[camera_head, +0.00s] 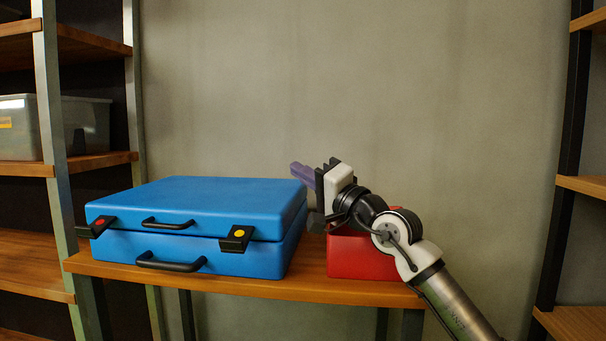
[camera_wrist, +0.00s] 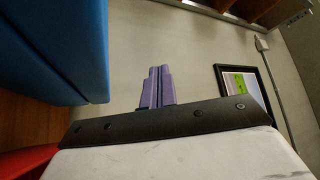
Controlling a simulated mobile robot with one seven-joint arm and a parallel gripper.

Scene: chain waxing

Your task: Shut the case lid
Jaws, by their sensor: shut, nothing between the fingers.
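The blue case (camera_head: 190,258) stands on a wooden table. Its lid (camera_head: 205,192) lies over the base, with a thin dark seam between them; I cannot tell whether it is fully closed. Two black latches, one with a red dot (camera_head: 98,224) and one with a yellow dot (camera_head: 237,236), stick out at the front. My gripper (camera_head: 299,168) is shut and empty, just right of the lid's back right corner and slightly above it. In the wrist view its purple fingers (camera_wrist: 157,88) are together, and the blue case (camera_wrist: 60,45) is at the left, apart from them.
A red box (camera_head: 352,262) stands on the table (camera_head: 270,285), right of the case and behind my arm. Shelves stand at the left (camera_head: 105,162) and right (camera_head: 585,186). A grey bin (camera_head: 85,125) sits on the left shelf. A plain wall (camera_head: 400,90) is behind.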

